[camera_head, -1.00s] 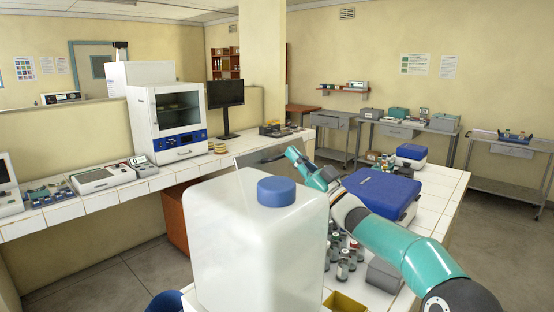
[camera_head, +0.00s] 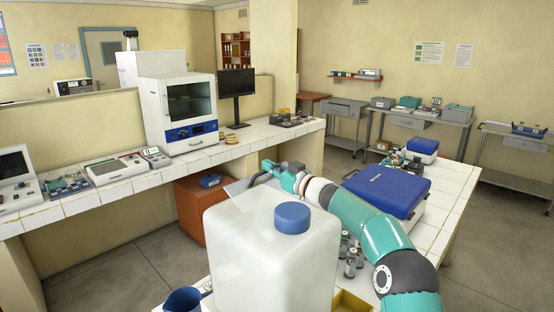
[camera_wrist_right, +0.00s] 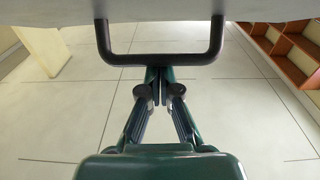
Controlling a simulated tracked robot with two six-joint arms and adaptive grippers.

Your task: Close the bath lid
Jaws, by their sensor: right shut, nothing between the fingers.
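A grey panel, which looks like the bath lid (camera_wrist_right: 160,9), fills the top edge of the right wrist view. A dark U-shaped handle (camera_wrist_right: 160,59) sticks out from it. My right gripper (camera_wrist_right: 160,74) is shut and empty, its fingertips right at the middle of the handle bar; I cannot tell whether they touch it. In the head view my right gripper (camera_head: 266,167) is beside part of a grey panel (camera_head: 236,187), behind the white jug. The bath's body cannot be made out. My left gripper is not in view.
A large white jug with a blue cap (camera_head: 276,255) blocks the front centre. A blue-lidded box (camera_head: 388,190) and several small bottles (camera_head: 350,262) stand on the tiled bench beside my right arm. An orange-brown cabinet (camera_head: 200,205) stands left, with open floor before it.

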